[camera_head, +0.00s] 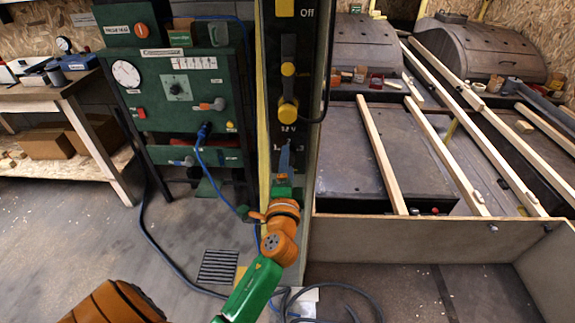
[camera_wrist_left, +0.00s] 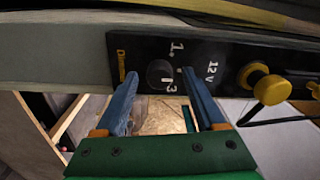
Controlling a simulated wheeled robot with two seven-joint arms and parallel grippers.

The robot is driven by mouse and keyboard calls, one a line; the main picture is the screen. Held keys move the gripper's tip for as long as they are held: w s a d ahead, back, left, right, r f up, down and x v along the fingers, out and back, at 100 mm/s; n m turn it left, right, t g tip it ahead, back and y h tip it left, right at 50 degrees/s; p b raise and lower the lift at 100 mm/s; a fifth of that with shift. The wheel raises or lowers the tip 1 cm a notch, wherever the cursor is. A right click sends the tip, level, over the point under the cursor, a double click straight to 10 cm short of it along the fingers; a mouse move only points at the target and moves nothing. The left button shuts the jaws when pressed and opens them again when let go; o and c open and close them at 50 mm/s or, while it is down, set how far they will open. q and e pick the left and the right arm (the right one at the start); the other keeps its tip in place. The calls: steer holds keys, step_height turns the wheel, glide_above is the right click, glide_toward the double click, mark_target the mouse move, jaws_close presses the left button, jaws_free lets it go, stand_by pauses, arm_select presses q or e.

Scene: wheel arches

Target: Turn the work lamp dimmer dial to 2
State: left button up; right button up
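The dimmer dial (camera_wrist_left: 159,73) is a small dark round knob on a black switch panel (camera_wrist_left: 225,60), beside a Dimmer label. In the left wrist view the marks 1 and 3 show near it; the mark 2 is not readable. A pale tick shows near the 3, but I cannot tell the setting surely. My left gripper (camera_wrist_left: 158,77) has its blue fingers apart, with the dial between the tips in the picture. I cannot tell whether the tips reach around it. In the head view my left gripper (camera_head: 284,160) covers the dial. My right gripper is not in view.
The panel also carries a yellow-capped plug (camera_wrist_left: 270,88) at the 12 V mark and a yellow switch (camera_head: 288,69) above it. A black cable hangs along the panel's right side. A green test cabinet (camera_head: 180,110) stands left, a wooden-framed bay (camera_head: 430,232) right.

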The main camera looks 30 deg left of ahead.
arm_select(q)
steer(key=b+v, duration=0.1)
steer(key=v, duration=0.6)
steer(key=shift+b, duration=0.3)
steer(key=s+d+f+g+h+p, duration=0.1)
steer(key=s+d+f+g+h, duration=0.15)
steer(key=f, duration=0.75)
steer(key=s+d+f+g+h, duration=0.2)
steer(key=d+f+h, duration=0.1)
steer(key=f, duration=0.7)
steer(key=s+d+f+g+h+p, duration=0.1)
steer(key=s+d+f+g+h, duration=0.15)
steer(key=f, duration=0.65)
steer(key=s+f+n+g, duration=0.2)
steer(key=s+f, duration=0.3)
steer(key=s, duration=0.3)
steer(key=s+a+f+n+g+h, duration=0.1)
steer(key=s+f+n+g, duration=0.2)
steer(key=s, duration=0.6)
steer(key=s+f+n+g, duration=0.2)
steer(key=s+f, duration=0.4)
steer(key=s, duration=0.2)
steer(key=shift+s+a+f+n+g+p, duration=0.3)
steer(key=shift+a+f+p, duration=0.05)
steer(key=shift+a+f, duration=0.05)
